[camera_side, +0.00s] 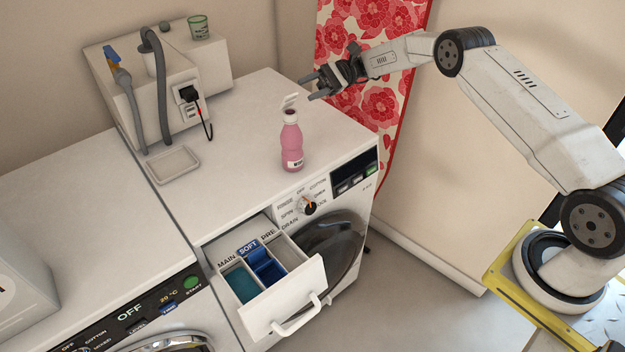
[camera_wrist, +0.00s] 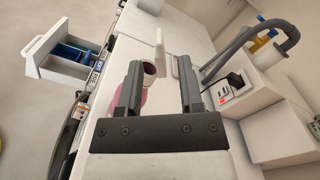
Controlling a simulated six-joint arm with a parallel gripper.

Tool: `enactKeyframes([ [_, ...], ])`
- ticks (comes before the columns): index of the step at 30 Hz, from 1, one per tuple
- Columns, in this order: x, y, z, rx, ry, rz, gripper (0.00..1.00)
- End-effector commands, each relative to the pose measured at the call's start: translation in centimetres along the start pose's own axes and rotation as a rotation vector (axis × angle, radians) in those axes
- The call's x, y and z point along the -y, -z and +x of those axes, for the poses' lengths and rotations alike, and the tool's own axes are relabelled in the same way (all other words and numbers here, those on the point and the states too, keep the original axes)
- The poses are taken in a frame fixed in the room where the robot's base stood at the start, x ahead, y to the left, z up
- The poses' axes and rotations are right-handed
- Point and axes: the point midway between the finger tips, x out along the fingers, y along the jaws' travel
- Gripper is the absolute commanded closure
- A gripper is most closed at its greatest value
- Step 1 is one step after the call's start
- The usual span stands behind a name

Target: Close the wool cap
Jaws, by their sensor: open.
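A pink bottle (camera_side: 291,150) with a small dark-lettered label stands upright on the white washing machine top. Its white cap (camera_side: 290,99) is flipped up and open above the neck; the label is too small to read surely. In the wrist view, the bottle's dark mouth (camera_wrist: 150,69) shows between my fingers, with the raised white cap (camera_wrist: 159,40) beyond it. The left finger hides part of the bottle. My gripper (camera_side: 308,88) is open and empty, above the bottle and slightly to its right in the side view; its two fingers also show in the wrist view (camera_wrist: 160,64).
The detergent drawer (camera_side: 303,308) is pulled out at the front, with MAIN, SOFT and PRE compartments. A white box (camera_side: 158,92) with hoses, a socket and a black plug stands behind. A shallow tray (camera_side: 173,165) lies left of the bottle. The top around the bottle is clear.

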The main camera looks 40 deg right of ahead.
Motion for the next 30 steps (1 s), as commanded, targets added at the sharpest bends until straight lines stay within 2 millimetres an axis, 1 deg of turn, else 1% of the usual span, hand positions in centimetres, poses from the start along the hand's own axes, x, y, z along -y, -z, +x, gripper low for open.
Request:
enactKeyframes([
  [6, 0.0, 0.1, 0.1, -0.001, -0.001, -0.001, 0.53],
  [11, 0.0, 0.1, 0.8, 0.0, -0.001, 0.0, 0.53],
  [17, 0.0, 0.0, 2.9, 0.0, -0.003, 0.001, 0.53],
  [24, -0.1, 0.0, 5.8, 0.0, -0.003, 0.0, 0.53],
  [30, -0.1, 0.1, 7.4, -0.001, -0.002, 0.001, 0.53],
])
